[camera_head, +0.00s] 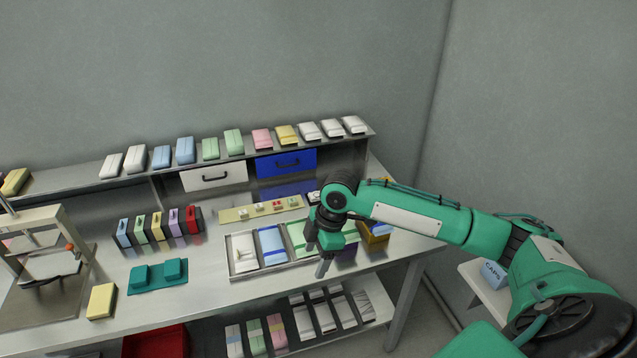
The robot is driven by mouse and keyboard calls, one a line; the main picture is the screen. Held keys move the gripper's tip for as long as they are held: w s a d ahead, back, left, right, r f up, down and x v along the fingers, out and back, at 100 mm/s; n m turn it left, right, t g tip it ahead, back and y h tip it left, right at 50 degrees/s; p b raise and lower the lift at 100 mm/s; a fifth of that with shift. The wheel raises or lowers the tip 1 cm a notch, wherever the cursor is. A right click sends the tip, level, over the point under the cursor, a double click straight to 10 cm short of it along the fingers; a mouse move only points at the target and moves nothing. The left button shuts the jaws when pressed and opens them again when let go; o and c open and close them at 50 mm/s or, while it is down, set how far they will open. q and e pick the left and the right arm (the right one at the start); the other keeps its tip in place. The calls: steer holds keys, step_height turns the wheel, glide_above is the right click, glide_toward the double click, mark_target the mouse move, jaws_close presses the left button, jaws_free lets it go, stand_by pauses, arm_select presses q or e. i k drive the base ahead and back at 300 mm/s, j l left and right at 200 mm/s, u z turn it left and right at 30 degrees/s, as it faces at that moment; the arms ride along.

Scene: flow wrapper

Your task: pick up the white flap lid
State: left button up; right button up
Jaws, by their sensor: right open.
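A white flat piece (251,250), which looks like the white flap lid, lies in the left compartment of a metal tray (229,258) on the bench. A blue piece (272,246) and a green piece (297,234) lie to its right in the same tray. My right gripper (316,259) points down over the tray's right part, to the right of the white piece and apart from it. It is open, and I see nothing between its fingers. It hides part of the green piece and the tray's right side. My left gripper is not in view.
Several coloured packs line the back shelf (235,158). Upright coloured cases (158,227), a teal block holder (158,277), a yellow block (102,301) and a press (42,250) stand left of the tray. An orange box (375,232) stands right. Bare bench (205,285) lies front-left of the tray.

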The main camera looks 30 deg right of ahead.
mark_target(313, 196)
steer(key=i+l, duration=1.1)
steer(key=l, duration=0.15)
